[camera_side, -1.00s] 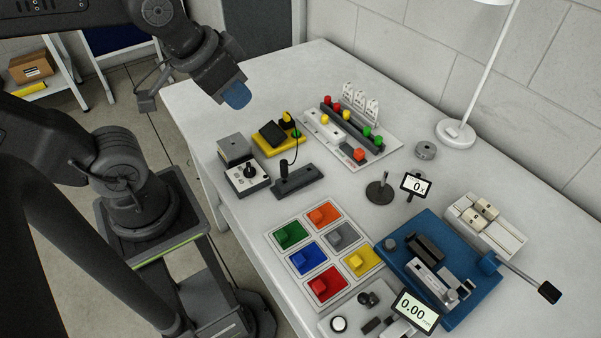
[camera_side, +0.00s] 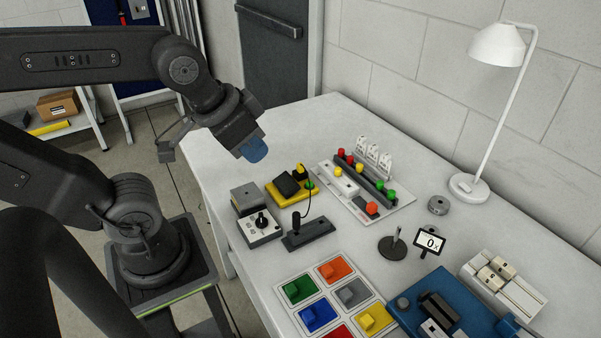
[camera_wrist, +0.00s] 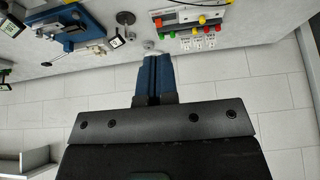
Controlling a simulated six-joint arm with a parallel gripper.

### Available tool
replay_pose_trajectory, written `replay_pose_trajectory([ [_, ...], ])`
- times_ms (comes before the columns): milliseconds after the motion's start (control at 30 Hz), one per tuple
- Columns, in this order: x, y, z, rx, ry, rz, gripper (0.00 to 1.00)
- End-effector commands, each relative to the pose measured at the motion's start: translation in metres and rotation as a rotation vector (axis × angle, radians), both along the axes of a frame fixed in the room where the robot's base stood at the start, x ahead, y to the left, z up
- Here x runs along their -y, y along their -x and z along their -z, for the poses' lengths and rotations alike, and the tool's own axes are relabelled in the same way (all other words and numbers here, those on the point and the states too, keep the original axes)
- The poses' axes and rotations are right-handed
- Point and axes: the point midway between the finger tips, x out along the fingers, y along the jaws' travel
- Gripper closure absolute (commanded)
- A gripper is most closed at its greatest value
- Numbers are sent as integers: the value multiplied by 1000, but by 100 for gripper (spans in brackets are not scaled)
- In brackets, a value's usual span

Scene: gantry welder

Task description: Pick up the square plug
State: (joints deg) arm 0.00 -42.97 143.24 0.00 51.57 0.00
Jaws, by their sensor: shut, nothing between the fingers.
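My gripper (camera_side: 254,150) shows in the side view with its blue fingers shut and nothing between them. It is in the air above the far left part of the table, up and left of the yellow fixture (camera_side: 278,196). In the wrist view the gripper's blue fingers (camera_wrist: 153,75) lie together. I cannot tell which thing is the square plug. A small yellow-and-black piece (camera_side: 300,172) stands at the back of the yellow fixture. Coloured blocks, such as a green one (camera_side: 293,289) and an orange one (camera_side: 328,270), sit on square pads in front.
A joystick box (camera_side: 258,230) and a black stick on a grey base (camera_side: 308,235) stand near the fixture. A button panel (camera_side: 405,212), a small display (camera_side: 430,241), a blue fixture (camera_side: 462,305) and a white lamp (camera_side: 497,45) are further right. The table's back left corner is clear.

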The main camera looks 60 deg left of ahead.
Motion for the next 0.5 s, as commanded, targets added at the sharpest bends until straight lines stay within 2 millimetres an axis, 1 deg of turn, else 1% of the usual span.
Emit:
replay_pose_trajectory([
  [400,0,0,0,0,0,0,100],
  [433,0,0,0,0,0,0,99],
  [500,0,0,0,0,0,0,92],
])
